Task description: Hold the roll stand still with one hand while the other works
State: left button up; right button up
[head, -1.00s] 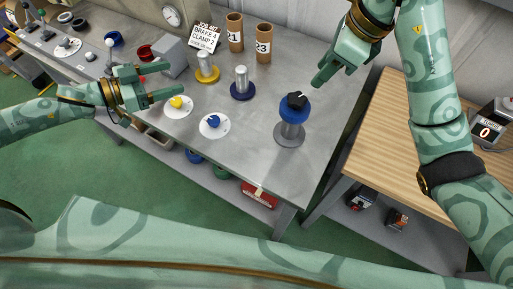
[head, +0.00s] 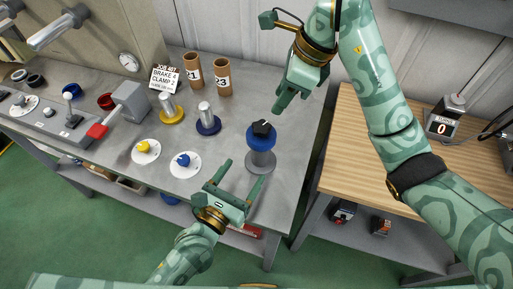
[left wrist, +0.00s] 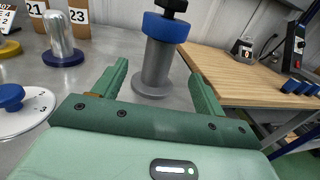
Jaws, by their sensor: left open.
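The roll stand is a grey post on a round base with a blue collar and black knob (head: 261,150). It stands upright near the right end of the metal table. My left gripper (head: 244,171) is open, just in front of the stand, fingers pointing at it. In the left wrist view the grey post (left wrist: 158,65) shows between and beyond the two fingers (left wrist: 159,72), with no visible contact. My right gripper (head: 287,104) hangs above and behind the knob, apart from it. Its finger gap is not clear.
Left of the stand are posts on blue (head: 208,124) and yellow (head: 172,113) bases, and white dials with blue (head: 184,163) and yellow (head: 146,150) knobs. Cardboard tubes (head: 222,78) stand behind. A wooden bench (head: 365,150) with a counter reading 0 (head: 442,127) is at right.

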aim_at(264, 140)
pick_arm(q)
jog(key=x, duration=1.2)
jog(key=shift+w, duration=0.15)
